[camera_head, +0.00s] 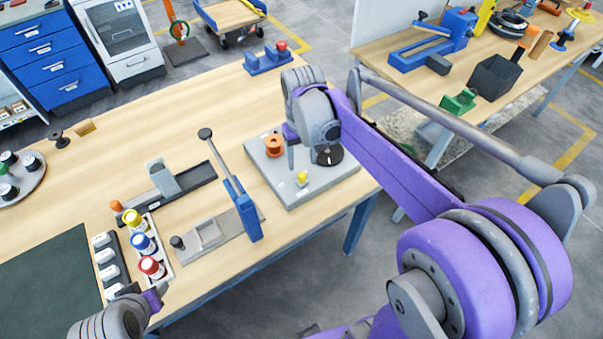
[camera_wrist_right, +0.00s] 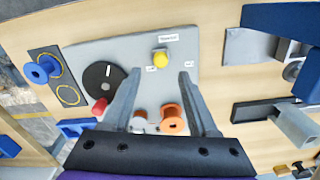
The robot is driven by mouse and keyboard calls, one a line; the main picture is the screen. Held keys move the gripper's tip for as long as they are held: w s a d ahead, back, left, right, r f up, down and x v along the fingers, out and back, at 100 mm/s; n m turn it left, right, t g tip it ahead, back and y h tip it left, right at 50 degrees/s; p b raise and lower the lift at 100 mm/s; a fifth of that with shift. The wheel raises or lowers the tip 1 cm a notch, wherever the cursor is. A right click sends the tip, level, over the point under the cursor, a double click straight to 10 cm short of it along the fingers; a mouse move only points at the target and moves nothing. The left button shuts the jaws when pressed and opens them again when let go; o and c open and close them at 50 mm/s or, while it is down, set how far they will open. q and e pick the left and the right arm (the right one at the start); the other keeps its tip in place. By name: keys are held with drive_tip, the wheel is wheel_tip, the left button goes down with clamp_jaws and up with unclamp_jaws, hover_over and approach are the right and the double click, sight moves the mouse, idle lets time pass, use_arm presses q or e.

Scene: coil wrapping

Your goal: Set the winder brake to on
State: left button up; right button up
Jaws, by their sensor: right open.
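The winder's grey base plate (camera_head: 325,185) lies on the wooden table. It also shows in the right wrist view (camera_wrist_right: 205,75). A yellow knob (camera_head: 302,179) stands near the plate's front edge. In the right wrist view the yellow knob (camera_wrist_right: 160,57) sits among small white labels, too small to read surely. My right gripper (camera_wrist_right: 160,78) is open and empty above the plate. Its fingertips are spread either side of the knob in that view, short of it. In the head view the arm partly hides the plate. My left gripper (camera_head: 155,298) is at bottom left, jaws unclear.
An orange spool (camera_head: 273,145) and a black disc (camera_wrist_right: 104,82) are on the plate. A blue lever press (camera_head: 243,210) stands left of it, with coloured bottles (camera_head: 143,243) farther left. A blue block with a red knob (camera_head: 267,61) is behind.

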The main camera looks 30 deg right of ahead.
sight(302, 175)
wheel_tip(302, 175, down, 6)
drive_tip(key=shift+f, duration=0.2)
drive_tip(key=shift+a, duration=0.1)
clamp_jaws()
idle(1.4)
